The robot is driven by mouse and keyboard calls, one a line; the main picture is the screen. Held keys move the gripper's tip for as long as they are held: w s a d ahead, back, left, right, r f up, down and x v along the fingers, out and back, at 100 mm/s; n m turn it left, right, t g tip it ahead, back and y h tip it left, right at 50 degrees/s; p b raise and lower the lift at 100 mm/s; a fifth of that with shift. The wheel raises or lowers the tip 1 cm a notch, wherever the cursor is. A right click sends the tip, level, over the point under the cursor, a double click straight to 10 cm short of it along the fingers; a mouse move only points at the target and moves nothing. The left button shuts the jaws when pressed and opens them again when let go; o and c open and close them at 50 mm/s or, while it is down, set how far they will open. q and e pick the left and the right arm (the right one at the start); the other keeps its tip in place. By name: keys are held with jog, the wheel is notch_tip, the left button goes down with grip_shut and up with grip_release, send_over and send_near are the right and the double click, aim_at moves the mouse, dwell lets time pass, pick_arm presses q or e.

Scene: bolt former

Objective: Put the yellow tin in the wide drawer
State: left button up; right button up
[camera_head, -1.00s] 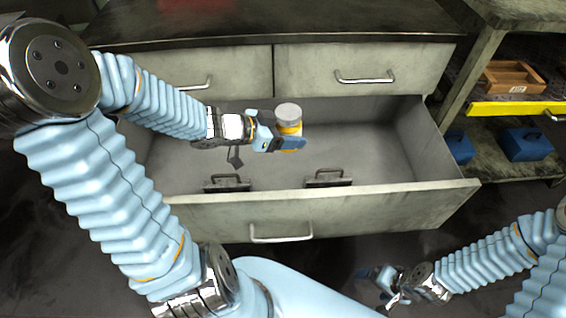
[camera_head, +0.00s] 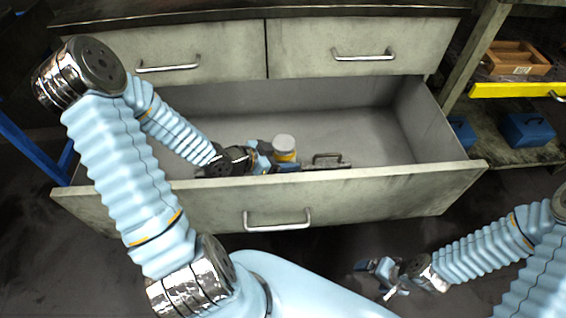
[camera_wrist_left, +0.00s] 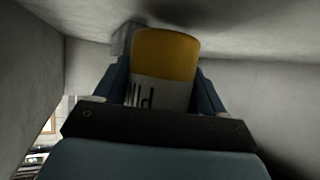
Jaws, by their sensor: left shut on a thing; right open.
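The yellow tin (camera_head: 284,146) has a grey lid and a yellow and white body. It is inside the open wide drawer (camera_head: 350,200), low and near the drawer's front wall. My left gripper (camera_head: 275,156) is shut on the tin, reaching in over the drawer's left part. In the left wrist view the tin (camera_wrist_left: 165,65) stands between the two fingers, with part of its lettering showing. Whether its base touches the drawer floor is hidden. My right gripper (camera_head: 380,275) is open and empty, outside the drawer at the lower right.
A dark bracket with a handle (camera_head: 328,159) lies in the drawer to the right of the tin. Two shut drawers (camera_head: 362,55) sit above. A shelf at right holds a wooden tray (camera_head: 517,60) and blue boxes (camera_head: 527,130). The drawer's right floor is clear.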

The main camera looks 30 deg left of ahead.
pick_arm(q)
jog(key=shift+f, duration=0.8)
jog(key=shift+f, duration=0.2)
jog(key=o, duration=1.3)
jog(key=shift+r, duration=0.1)
jog(key=shift+r, duration=0.25)
jog(key=p+v, duration=0.2)
jog(key=v, duration=0.4)
jog(key=shift+s+a+r, duration=0.1)
jog(key=shift+s+a, duration=0.1)
jog(key=shift+s, duration=0.05)
jog(key=shift+s+a+r, duration=0.1)
jog(key=shift+s+a, duration=0.1)
jog(key=shift+s, duration=0.15)
